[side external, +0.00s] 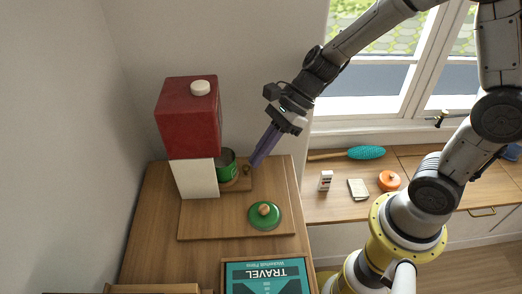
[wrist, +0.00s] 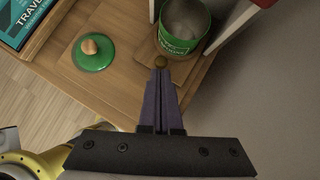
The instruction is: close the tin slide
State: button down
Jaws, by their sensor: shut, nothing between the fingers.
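A green tin (side external: 226,164) stands on a small wooden slide (side external: 238,184), partly behind the white lower panel of a red-topped box (side external: 190,118). The wrist view shows the open-topped tin (wrist: 181,42) and the slide (wrist: 187,70), with a small round brass-coloured knob (wrist: 162,61) at its edge. My gripper (side external: 254,163) is shut and empty, its purple fingers slanting down to the knob. In the wrist view the fingertips (wrist: 160,73) are right at the knob; I cannot tell whether they touch it. The slide's far part is hidden.
A green lid (side external: 263,216) with a wooden knob lies on the wooden board (side external: 205,229) in front. A TRAVEL case (side external: 267,278) is at the front edge. A blue brush (side external: 365,153) and an orange pot (side external: 389,181) are on the right counter.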

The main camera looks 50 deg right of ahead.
aim_at(241, 168)
jog(key=w+a, duration=0.3)
jog(key=shift+r, duration=0.1)
dwell(0.3)
jog(key=s+d+r+n+t, duration=0.1)
jog(key=s+d+r, duration=0.1)
jog(key=r, duration=0.3)
jog(key=s+d+r, duration=0.2)
jog(key=d+r, duration=0.1)
jog(key=r, duration=0.3)
jog(key=s+d+n+t+h, duration=0.1)
jog(key=s+d+n+h, duration=0.2)
jog(key=n, duration=0.7)
jog(key=s+d+n+t+h, duration=0.1)
jog(key=s+d+n+h, duration=0.3)
jog(key=s+d+n, duration=0.4)
jog(key=s+n, duration=0.2)
jog(key=s, duration=0.2)
jog(key=shift+d+n, duration=0.15)
jog(key=shift+n, duration=0.15)
